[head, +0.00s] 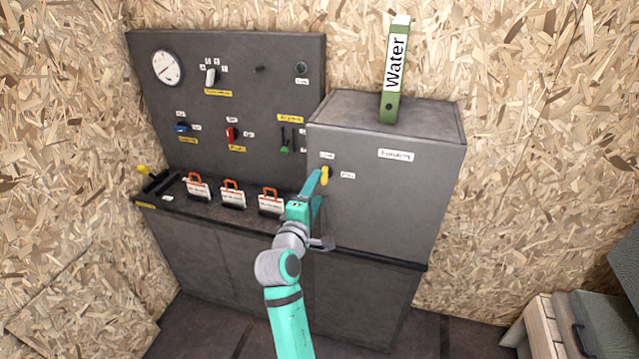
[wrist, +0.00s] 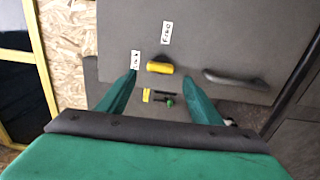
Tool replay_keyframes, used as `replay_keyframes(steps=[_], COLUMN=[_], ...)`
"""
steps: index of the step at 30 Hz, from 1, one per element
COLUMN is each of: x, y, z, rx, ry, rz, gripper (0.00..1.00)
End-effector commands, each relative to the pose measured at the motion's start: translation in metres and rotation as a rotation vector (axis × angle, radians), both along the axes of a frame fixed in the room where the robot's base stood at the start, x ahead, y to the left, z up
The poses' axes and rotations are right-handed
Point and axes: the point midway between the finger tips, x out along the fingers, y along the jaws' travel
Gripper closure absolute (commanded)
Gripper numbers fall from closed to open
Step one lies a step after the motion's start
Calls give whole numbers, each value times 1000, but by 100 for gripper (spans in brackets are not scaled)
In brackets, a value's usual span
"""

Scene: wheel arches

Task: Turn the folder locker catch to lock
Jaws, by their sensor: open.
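The folder locker (head: 385,215) is a grey box on the right of the cabinet. Its catch (head: 325,176) has a yellow handle, partly hidden by my gripper in the head view. In the wrist view the catch (wrist: 160,68) lies lengthwise across the picture. One small label (wrist: 135,60) is off its left end and another (wrist: 167,32) is above it. The print is too small to read surely. My gripper (head: 315,188) is open at the locker front. In the wrist view the catch shows between and just beyond the fingertips (wrist: 158,82); contact cannot be told.
A green binder marked Water (head: 391,80) stands on the locker. A dark panel (head: 225,115) with a gauge and switches rises to the left. Several orange-handled tags (head: 232,193) stand on the ledge. A dark handle (wrist: 235,78) is right of the catch in the wrist view.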

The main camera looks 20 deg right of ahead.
Motion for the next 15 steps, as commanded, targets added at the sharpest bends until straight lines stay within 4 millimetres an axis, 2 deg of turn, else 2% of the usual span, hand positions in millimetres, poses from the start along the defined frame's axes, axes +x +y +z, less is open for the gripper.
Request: replay_keyframes(steps=[6, 15], x=[-30, -43], y=[21, 29], z=[-1, 0], rx=[1, -1], ry=[1, 1], rz=[1, 0], gripper=[41, 41])
